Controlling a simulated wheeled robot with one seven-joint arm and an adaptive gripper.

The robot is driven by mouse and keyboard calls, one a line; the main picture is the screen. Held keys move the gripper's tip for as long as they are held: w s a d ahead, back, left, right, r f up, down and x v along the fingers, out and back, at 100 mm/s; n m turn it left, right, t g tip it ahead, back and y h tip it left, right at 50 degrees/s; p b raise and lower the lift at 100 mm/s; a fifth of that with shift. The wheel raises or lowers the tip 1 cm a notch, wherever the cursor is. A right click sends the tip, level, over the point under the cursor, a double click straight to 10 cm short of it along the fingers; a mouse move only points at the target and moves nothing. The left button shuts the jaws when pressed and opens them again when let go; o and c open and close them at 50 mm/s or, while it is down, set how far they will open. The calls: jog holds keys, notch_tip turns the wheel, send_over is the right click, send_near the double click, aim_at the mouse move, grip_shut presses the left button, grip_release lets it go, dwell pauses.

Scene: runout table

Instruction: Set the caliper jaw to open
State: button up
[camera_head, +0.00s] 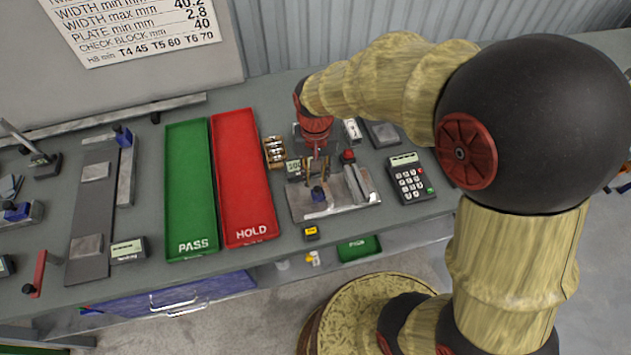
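My gripper (317,172) points down over a metal fixture plate (345,205) right of the red tray. Its fingers are thin and small here, and I cannot tell how far apart they are. A small blue knob (318,194) shows just below the fingertips. I cannot tell whether they touch it. Pale metal bars (356,184) stand on the plate's right side. A small display (294,168) sits at its back left. The caliper jaw is not clearly recognizable; it may be part of this fixture, partly hidden by my gripper.
The green PASS tray (191,245) and red HOLD tray (246,232) lie empty to the left. A keypad device (410,178) stands right. A grey gauge rail (90,215) with a display (128,250) is further left. A yellow-topped block (311,232) sits near the front edge.

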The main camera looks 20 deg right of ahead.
aim_at(316, 189)
notch_tip(316, 189, up, 6)
jog(key=shift+r, duration=0.2)
dwell(0.6)
jog(key=s+d+r+n+t+b, duration=0.1)
jog(key=s+d+r+t, duration=0.1)
jog(key=s+r, duration=0.3)
jog(key=s+d+r+n+t+b, duration=0.1)
jog(key=s+d+r+t, duration=0.2)
jog(key=s+r, duration=0.3)
jog(key=s+d, duration=0.1)
jog(key=s, duration=0.3)
jog(key=shift+n+t, duration=0.3)
